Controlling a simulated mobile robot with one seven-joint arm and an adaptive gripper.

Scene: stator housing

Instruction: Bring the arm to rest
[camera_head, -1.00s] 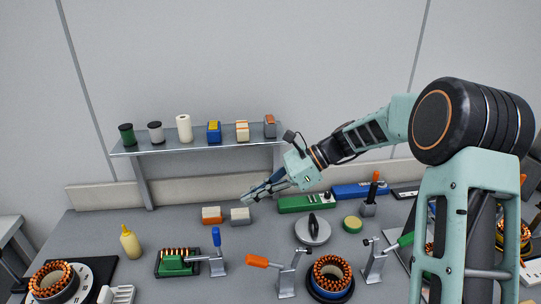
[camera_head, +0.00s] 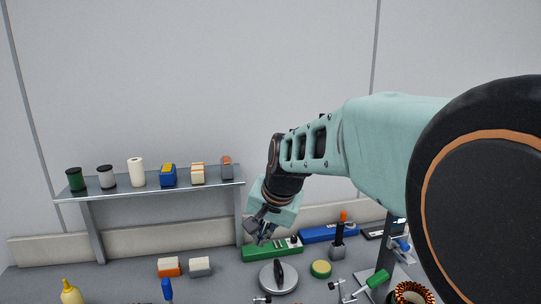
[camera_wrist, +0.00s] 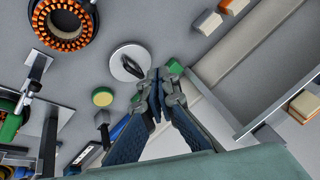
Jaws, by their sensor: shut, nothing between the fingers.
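My gripper (camera_head: 262,236) hangs over the back of the workbench in the head view, pointing down. It is near the green power strip (camera_head: 272,248) and behind the round grey lid-like disc with a dark handle (camera_head: 271,281). In the wrist view my gripper (camera_wrist: 156,75) shows its two fingers together with nothing between them. The disc (camera_wrist: 118,64) lies just beyond the fingertips there. My arm reaches in from the right of the head view, its large dark joint filling the lower right.
A shelf (camera_head: 150,186) with spools and small boxes stands at the back left. Orange-white and grey-white blocks (camera_head: 200,266) lie on the bench. A green-yellow round pad (camera_head: 320,268) and a holder with an orange-tipped tool (camera_head: 338,250) are right of the disc. A copper-wound stator (camera_wrist: 66,24) shows in the wrist view.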

